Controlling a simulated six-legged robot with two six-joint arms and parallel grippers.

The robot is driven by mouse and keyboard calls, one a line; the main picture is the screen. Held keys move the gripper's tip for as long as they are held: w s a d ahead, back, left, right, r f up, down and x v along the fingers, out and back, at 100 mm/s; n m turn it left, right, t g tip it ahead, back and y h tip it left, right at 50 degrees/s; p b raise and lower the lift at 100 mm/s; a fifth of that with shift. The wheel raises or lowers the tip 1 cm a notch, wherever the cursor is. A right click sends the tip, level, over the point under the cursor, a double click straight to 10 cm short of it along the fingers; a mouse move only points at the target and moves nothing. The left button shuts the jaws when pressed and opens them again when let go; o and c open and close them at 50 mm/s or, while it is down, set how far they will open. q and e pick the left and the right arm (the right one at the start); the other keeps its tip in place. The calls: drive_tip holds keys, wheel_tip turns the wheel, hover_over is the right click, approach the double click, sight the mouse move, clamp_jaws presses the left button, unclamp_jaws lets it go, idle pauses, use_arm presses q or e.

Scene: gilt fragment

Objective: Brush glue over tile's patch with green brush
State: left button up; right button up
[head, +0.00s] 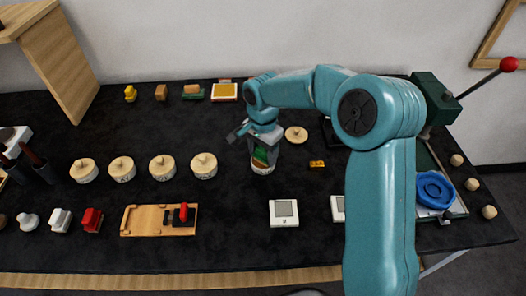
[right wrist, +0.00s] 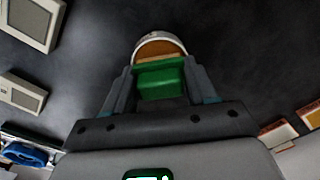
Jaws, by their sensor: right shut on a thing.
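My right gripper (head: 265,144) points down in the middle of the table and is shut on the green brush (head: 261,156). In the right wrist view the green brush (right wrist: 160,78) sits between the two fingers. Directly beyond it is an open round pot (right wrist: 158,48) with a white rim and tan inside; the pot also shows in the head view (head: 262,169). The brush's tip is hidden. A white tile (head: 284,213) with a grey square patch lies in front of the pot. A second tile (head: 337,208) is partly behind my right arm. My left gripper is out of view.
A loose round lid (head: 296,134) and a small orange block (head: 317,164) lie right of the pot. Several lidded pots (head: 204,166) stand in a row to the left. A wooden board (head: 150,220) with a red-handled tool lies front left.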

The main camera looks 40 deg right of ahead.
sight(262, 149)
drive_tip(key=shift+r+p, duration=2.55)
drive_tip(key=shift+r, duration=1.05)
drive_tip(key=shift+f, duration=0.1)
drive_tip(key=shift+w+a, duration=0.1)
